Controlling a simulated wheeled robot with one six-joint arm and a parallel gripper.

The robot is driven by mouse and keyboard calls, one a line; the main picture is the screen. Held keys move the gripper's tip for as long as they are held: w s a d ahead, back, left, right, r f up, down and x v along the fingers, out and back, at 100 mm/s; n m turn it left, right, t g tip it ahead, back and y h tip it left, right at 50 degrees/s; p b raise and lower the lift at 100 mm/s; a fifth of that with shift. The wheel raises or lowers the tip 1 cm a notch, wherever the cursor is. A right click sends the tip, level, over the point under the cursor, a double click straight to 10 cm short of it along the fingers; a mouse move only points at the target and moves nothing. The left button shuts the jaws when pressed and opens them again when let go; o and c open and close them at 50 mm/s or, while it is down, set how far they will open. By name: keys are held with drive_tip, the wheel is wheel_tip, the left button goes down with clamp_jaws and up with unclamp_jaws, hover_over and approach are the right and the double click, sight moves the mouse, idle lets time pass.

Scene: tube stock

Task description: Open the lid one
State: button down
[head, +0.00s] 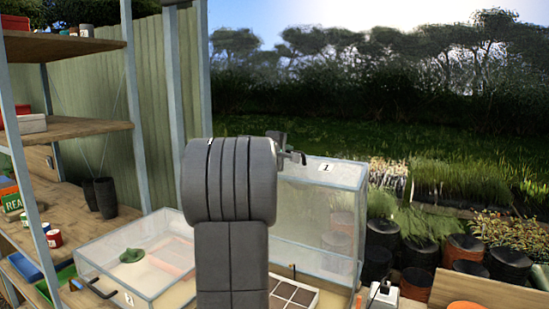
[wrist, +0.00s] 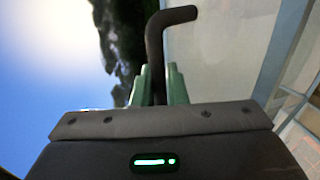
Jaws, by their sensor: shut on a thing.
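Lid one (head: 318,205) is a clear panel in a pale frame with a label "1" at its top edge. It stands raised, close to upright, in the middle of the head view, partly hidden by my arm. Its dark bent handle (wrist: 155,45) shows in the wrist view. My gripper (wrist: 160,88) is shut on this handle, with a green finger on each side of it. In the head view, my gripper end is at the lid's top edge, mostly hidden behind my arm.
A second clear lid (head: 140,262), labelled "2", lies down at the left with a dark handle (head: 102,290). A seed tray (head: 293,293) shows below the raised lid. Wooden shelves (head: 70,130) stand at the left. Several dark pots (head: 382,250) stand at the right.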

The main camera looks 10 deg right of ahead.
drive_tip(key=shift+w+d, duration=0.2)
drive_tip(key=shift+w, duration=0.1)
drive_tip(key=c, duration=1.5)
unclamp_jaws()
drive_tip(key=b+v, duration=0.3)
drive_tip(key=v, duration=1.1)
drive_tip(key=shift+b, duration=0.35)
drive_tip(key=shift+w+d, duration=0.1)
drive_tip(key=shift+w, duration=0.05)
